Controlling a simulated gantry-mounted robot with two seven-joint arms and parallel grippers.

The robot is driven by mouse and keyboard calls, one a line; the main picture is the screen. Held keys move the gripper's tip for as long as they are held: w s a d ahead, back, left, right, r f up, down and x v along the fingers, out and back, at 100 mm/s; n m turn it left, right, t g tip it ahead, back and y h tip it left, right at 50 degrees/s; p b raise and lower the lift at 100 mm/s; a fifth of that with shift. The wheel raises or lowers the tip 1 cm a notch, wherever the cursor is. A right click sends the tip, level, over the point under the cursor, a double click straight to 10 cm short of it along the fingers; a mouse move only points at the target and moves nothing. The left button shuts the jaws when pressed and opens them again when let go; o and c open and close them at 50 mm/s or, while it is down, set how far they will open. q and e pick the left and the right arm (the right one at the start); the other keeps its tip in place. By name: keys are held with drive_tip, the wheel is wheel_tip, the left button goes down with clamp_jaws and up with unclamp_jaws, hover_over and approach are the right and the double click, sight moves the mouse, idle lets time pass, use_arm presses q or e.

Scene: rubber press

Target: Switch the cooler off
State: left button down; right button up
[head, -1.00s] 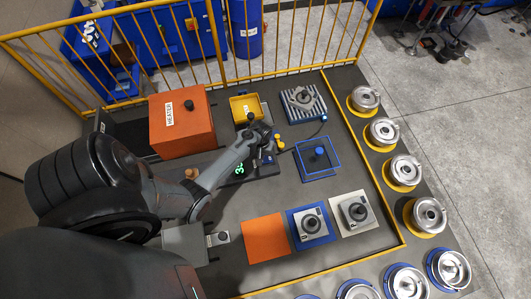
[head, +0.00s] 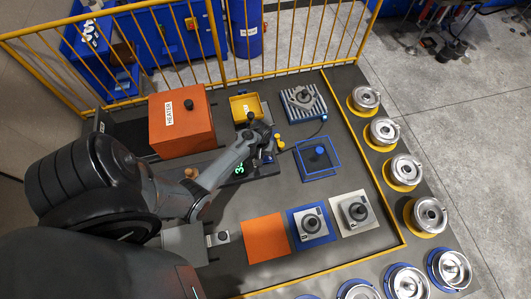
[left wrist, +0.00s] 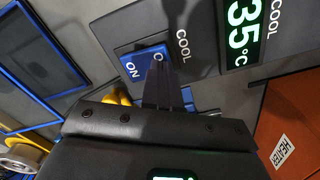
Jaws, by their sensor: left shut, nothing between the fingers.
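The blue switch (left wrist: 139,65) marked ON shows in the left wrist view beside the label COOL; a second marking starting with O is partly covered by my finger. My left gripper (left wrist: 160,78) is shut and empty, with its fingertips over the switch's second marking. I cannot tell whether they touch it. In the head view my left gripper (head: 268,152) is at the right end of the dark control panel (head: 232,178), and the switch is hidden behind it. The green display (left wrist: 241,35) reads 35 °C. My right gripper is not in view.
The orange heater box (head: 181,128) stands behind the panel at the left. A yellow tray (head: 246,106), a blue ribbed block (head: 303,99) and a blue frame (head: 318,158) lie nearby. Blue and silver plates (head: 311,223) with knobs stand in front.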

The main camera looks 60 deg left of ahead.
use_arm(q)
drive_tip(key=shift+f+b, duration=0.45)
drive_tip(key=shift+f, duration=0.25)
drive_tip(key=shift+r, duration=0.15)
idle(0.3)
wheel_tip(320, 180, up, 2)
drive_tip(key=p, duration=0.3)
drive_tip(key=shift+r, duration=0.1)
wheel_tip(320, 180, up, 5)
drive_tip(key=p, duration=0.5)
drive_tip(key=shift+f, duration=0.2)
